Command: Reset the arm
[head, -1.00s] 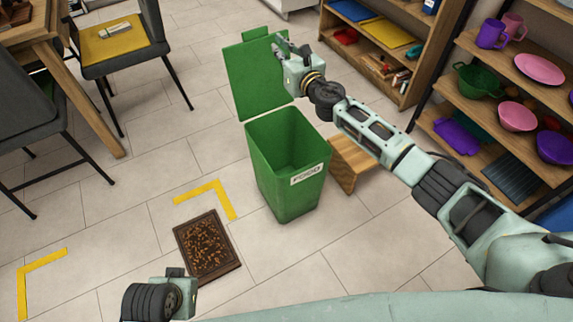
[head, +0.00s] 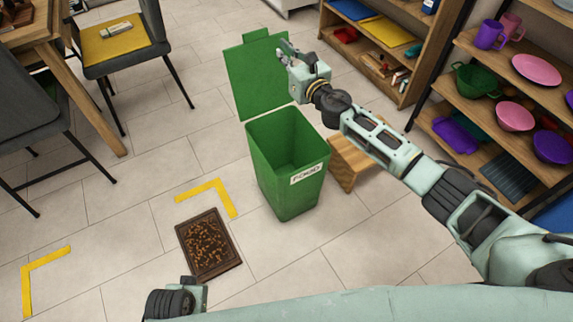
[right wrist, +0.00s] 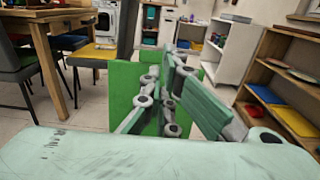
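My right arm reaches in from the right in the head view. Its gripper (head: 283,46) is in front of the raised lid of the green bin and looks empty. In the right wrist view the fingers (right wrist: 162,95) overlap the green lid behind them, so their gap is hard to judge. Of my left arm only a dark wheel-like joint and a pale link show at the bottom edge of the head view; its gripper is out of the picture.
The green bin (head: 286,180) stands open, its label facing front, beside a wooden step (head: 350,165). A dark brown patterned panel (head: 208,245) lies on the floor near yellow corner marks (head: 210,188). Shelves (head: 470,95) with dishes stand right; chairs (head: 120,50) and a table stand left.

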